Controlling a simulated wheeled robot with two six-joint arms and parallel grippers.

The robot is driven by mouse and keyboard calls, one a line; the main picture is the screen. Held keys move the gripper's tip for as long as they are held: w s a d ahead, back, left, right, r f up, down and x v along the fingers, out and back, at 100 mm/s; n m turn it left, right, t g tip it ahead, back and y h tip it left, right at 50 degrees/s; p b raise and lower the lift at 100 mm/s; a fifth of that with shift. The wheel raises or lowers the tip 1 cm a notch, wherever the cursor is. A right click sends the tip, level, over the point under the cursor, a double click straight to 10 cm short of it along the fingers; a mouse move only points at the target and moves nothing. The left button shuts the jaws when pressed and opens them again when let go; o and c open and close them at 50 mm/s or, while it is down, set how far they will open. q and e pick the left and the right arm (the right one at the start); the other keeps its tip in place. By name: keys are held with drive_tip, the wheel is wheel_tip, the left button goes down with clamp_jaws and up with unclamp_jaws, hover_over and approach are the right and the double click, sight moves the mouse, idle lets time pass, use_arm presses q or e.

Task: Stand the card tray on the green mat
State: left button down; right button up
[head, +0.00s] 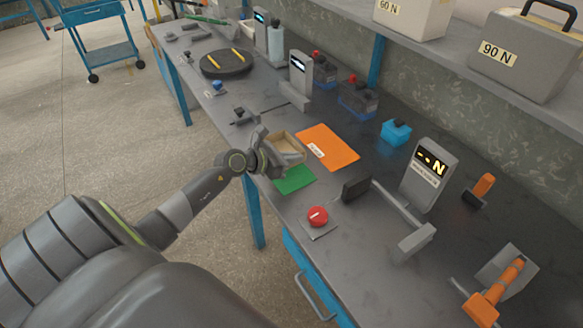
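The card tray (288,143) is a small open box with a tan inside, near the table's front edge. My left gripper (273,157) is at its near left side and appears shut on its wall; the fingers are partly hidden by the wrist. The tray shows just behind the green mat (294,180), overlapping its far edge in the picture. I cannot tell whether it hangs above the table or touches it. The green mat lies flat and its visible part is bare. My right gripper is not in view.
An orange mat (333,147) with a white label lies right of the tray. A blue box (396,132) and a dark round plate (226,63) are farther back.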

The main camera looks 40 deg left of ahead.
sight(293, 166)
use_arm(q)
drive_tip(key=shift+f, duration=0.45)
wheel_tip(293, 166, down, 2)
drive_tip(key=shift+f+b, duration=0.2)
drive_tip(key=shift+b, duration=0.1)
drive_tip(key=shift+f, duration=0.45)
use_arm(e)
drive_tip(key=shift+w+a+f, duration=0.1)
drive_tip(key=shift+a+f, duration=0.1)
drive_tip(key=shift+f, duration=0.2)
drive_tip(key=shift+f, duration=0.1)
use_arm(q)
drive_tip(key=shift+f+b, duration=0.25)
drive_tip(key=shift+b, duration=0.05)
drive_tip(key=c, duration=1.6)
unclamp_jaws()
drive_tip(key=shift+r, duration=0.1)
drive_tip(key=shift+c, duration=0.2)
